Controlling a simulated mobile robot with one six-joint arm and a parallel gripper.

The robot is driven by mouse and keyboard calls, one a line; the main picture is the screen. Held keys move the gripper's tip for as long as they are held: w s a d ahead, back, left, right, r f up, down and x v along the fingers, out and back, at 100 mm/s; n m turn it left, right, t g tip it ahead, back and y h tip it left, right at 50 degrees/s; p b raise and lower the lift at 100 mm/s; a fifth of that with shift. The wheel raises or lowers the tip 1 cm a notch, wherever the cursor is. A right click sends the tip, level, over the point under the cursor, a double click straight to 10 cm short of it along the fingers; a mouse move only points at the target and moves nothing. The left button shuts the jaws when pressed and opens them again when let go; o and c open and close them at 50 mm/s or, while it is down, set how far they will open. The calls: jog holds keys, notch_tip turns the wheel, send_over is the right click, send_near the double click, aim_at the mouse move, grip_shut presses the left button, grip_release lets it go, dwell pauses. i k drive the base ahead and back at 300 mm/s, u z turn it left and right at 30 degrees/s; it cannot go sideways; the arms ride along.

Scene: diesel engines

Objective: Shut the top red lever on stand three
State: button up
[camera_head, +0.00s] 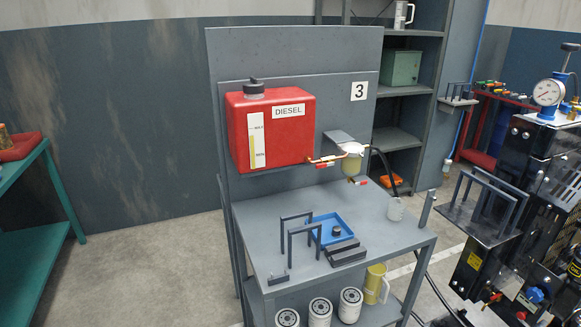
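Stand three (258,222) stands in the middle of the view, with a "3" sign (359,91) on its back panel. A red diesel tank (287,140) hangs on that panel. A brass pipe runs from the tank's lower right to a filter bowl (352,163) with a white top. The top red lever (324,165) sits just under this pipe, between tank and bowl, and looks roughly in line with it. A lower red lever (360,181) sits below the bowl. Both are small, so their exact angles are hard to tell. My gripper is not in view.
The stand's tabletop holds a blue tray (322,240), dark handle frames (300,240) and a clear cup (395,209). White filters (320,312) and a yellow jug (375,284) are on the lower shelf. A black engine (515,190) stands right.

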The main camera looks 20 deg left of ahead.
aim_at(329, 162)
jog(key=u, duration=0.7)
jog(key=k, duration=1)
jog(key=i, duration=0.85)
